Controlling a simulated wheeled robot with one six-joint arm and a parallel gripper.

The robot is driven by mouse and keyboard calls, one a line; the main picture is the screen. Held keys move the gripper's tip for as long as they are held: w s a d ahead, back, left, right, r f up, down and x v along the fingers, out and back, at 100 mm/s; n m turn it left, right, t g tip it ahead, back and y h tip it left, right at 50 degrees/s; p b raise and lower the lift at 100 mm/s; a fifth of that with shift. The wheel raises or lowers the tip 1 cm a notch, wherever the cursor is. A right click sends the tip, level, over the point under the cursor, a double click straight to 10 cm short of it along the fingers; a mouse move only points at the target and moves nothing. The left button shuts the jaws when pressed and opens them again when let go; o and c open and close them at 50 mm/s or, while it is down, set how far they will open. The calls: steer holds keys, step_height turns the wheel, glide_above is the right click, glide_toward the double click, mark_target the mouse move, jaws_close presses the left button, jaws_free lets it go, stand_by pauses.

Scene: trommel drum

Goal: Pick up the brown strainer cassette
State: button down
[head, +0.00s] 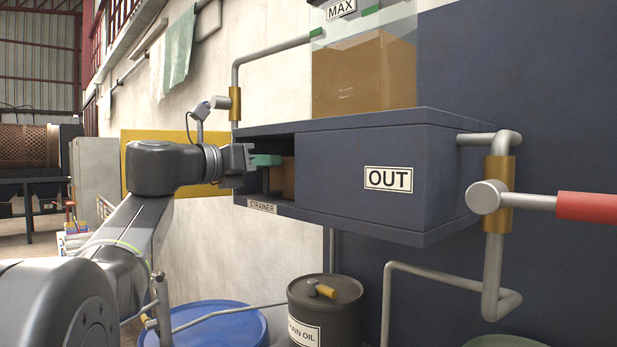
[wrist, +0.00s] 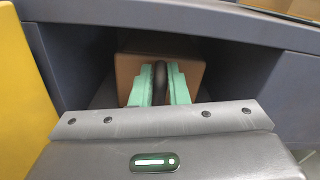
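The brown strainer cassette (wrist: 191,77) sits inside the dark opening marked STRAINER, with a black loop handle (wrist: 160,75) facing me. In the head view the cassette (head: 288,177) shows only in part, behind the opening's edge. My gripper (wrist: 161,92) reaches into the opening, and its teal fingers stand close on both sides of the handle with no clear gap. It appears shut on the handle. In the head view the teal fingers (head: 266,160) show at the opening. The handle's lower part is hidden by the gripper body.
The blue-grey housing (head: 335,206) surrounds the opening on its sides, top and bottom. A yellow panel (head: 170,148) stands to the left of the opening. A clear tank of brown liquid (head: 364,75) stands on top. A drain oil drum (head: 345,309) and blue barrel (head: 230,325) stand below.

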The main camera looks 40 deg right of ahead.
steer(key=shift+r+p, duration=0.25)
steer(key=shift+p, duration=0.1)
steer(key=shift+r+p, duration=0.35)
steer(key=shift+p, duration=0.1)
steer(key=shift+r, duration=0.2)
steer(key=shift+a+p, duration=0.1)
steer(key=shift+p, duration=0.3)
